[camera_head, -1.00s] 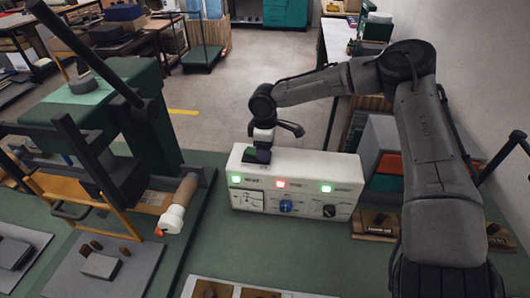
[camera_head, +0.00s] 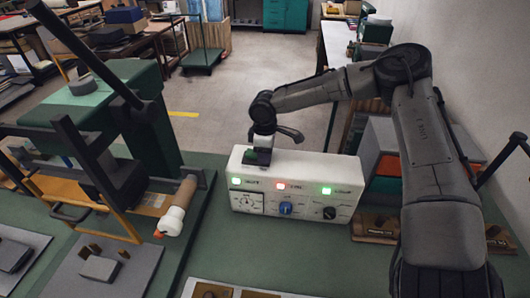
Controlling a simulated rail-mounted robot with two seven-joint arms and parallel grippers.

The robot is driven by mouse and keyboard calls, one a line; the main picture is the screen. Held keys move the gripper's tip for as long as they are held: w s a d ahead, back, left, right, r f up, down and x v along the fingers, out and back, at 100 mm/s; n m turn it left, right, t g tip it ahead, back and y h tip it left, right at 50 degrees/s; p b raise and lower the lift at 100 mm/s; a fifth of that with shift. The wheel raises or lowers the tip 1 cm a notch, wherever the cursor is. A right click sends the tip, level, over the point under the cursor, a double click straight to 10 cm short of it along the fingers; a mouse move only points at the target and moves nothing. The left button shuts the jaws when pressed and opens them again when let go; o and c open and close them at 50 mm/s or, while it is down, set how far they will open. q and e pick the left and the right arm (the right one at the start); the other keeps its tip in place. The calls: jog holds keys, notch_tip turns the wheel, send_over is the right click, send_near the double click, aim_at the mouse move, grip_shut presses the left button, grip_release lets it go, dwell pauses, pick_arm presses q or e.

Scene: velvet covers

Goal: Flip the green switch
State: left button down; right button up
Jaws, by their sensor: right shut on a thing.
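A white control box (camera_head: 295,207) stands on the green bench. Its front has a gauge, a blue knob and a black knob below lit green, red and green lamps. A small green switch (camera_head: 255,157) sits on the box top near its left end. My right gripper (camera_head: 261,150) points down over it and is shut on the green switch, with its fingers partly hiding it. My left gripper is not in view.
A dark green press-like machine (camera_head: 130,120) with dark bars and an orange frame fills the left side. A white bottle-like piece with an orange tip (camera_head: 170,221) lies by it. Orange and grey boxes (camera_head: 385,165) stand right of the control box.

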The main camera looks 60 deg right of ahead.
aim_at(248, 152)
jog(key=shift+c, duration=0.6)
jog(key=shift+w+r+g, duration=0.1)
jog(key=shift+g, duration=0.2)
jog(key=shift+w+a+r+g+h+p, duration=0.1)
jog(key=shift+g+h+p, duration=0.1)
jog(key=shift+g, duration=0.3)
jog(key=shift+w+r+g+h+p, duration=0.1)
jog(key=shift+g+h, duration=0.1)
jog(key=shift+g, duration=0.3)
jog(key=shift+w+a+r+g+h+p, duration=0.1)
jog(key=shift+g+h, duration=0.1)
jog(key=shift+g, duration=0.3)
jog(key=shift+d, duration=0.1)
jog(key=o, duration=0.9)
jog(key=shift+w+r, duration=0.2)
jog(key=shift+r, duration=0.35)
jog(key=p+v, duration=0.1)
jog(key=v, duration=1.1)
jog(key=shift+r, duration=0.35)
